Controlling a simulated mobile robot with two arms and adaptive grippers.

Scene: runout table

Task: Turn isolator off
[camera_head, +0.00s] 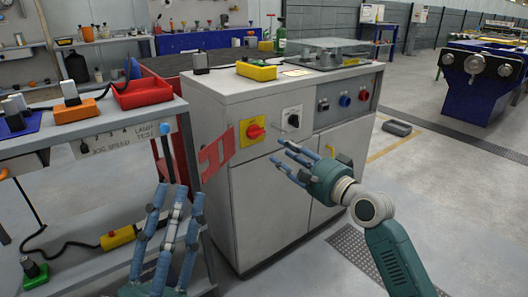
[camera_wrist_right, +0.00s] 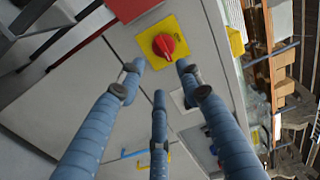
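The isolator is a red rotary knob (camera_head: 255,131) on a yellow square plate on the front of the grey cabinet (camera_head: 262,190). The knob also shows in the right wrist view (camera_wrist_right: 163,45), beyond my fingertips. My right gripper (camera_head: 290,160) is in front of the cabinet, to the right of and a little below the isolator. Its blue fingers are spread and hold nothing; in the wrist view the fingertips (camera_wrist_right: 160,76) lie around the knob's lower side, apparently apart from it. My left gripper (camera_head: 165,212) is low at the left, fingers spread and empty.
A black selector switch (camera_head: 292,120) on a pale plate sits right of the isolator. A red bracket-like panel (camera_head: 217,154) stands out at the cabinet's left. A workbench (camera_head: 95,118) with control boxes is at the left. A yellow pendant (camera_head: 257,71) lies on the cabinet top.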

